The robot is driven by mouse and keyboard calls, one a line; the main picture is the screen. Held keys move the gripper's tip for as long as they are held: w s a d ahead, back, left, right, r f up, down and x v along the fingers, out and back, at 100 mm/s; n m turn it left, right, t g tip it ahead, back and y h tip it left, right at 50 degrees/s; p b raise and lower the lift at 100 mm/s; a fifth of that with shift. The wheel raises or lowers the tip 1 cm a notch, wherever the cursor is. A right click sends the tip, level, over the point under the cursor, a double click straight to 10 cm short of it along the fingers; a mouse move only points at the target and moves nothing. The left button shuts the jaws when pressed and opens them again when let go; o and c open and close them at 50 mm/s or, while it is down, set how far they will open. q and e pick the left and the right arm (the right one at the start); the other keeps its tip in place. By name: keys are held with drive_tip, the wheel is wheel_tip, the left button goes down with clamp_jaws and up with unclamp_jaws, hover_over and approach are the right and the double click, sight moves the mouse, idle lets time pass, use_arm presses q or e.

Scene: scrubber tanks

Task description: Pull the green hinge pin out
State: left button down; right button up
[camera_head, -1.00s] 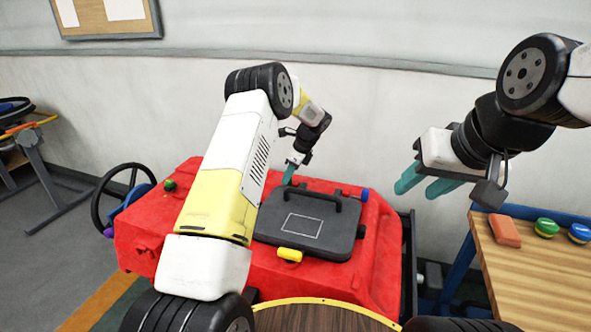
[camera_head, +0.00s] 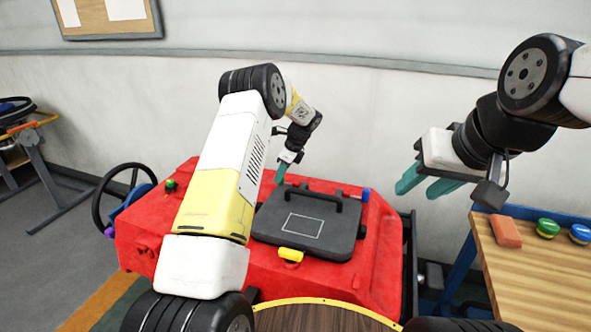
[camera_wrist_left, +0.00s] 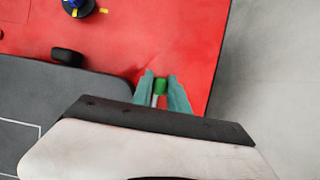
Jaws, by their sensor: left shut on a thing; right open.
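My left gripper (camera_head: 280,179) is at the back left corner of the dark grey lid (camera_head: 335,242) on the red scrubber tank (camera_head: 150,226). In the left wrist view its teal fingers (camera_wrist_left: 161,90) are shut on the green hinge pin (camera_wrist_left: 160,86). The green head and a pale shaft show between the fingers; the shaft's far end is hidden. In the head view the fingers hide the pin. A blue pin end (camera_head: 366,195) shows at the lid's back right. My right gripper (camera_head: 425,182) is open and empty, above and right of the tank.
The lid has a black handle and a yellow latch (camera_head: 290,255) in front. A round wooden top (camera_head: 320,318) is in front.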

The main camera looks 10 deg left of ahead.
use_arm(q)
drive_tip(key=shift+w+a+r, duration=0.1)
drive_tip(key=shift+w+a, duration=0.05)
drive_tip(key=shift+a, duration=0.2)
drive_tip(key=c, duration=1.6)
unclamp_jaws()
drive_tip(key=shift+a, duration=0.1)
drive_tip(key=shift+o, duration=0.2)
drive_tip(key=v, duration=0.7)
drive_tip(key=shift+d+r, duration=0.25)
drive_tip(key=shift+r, duration=0.05)
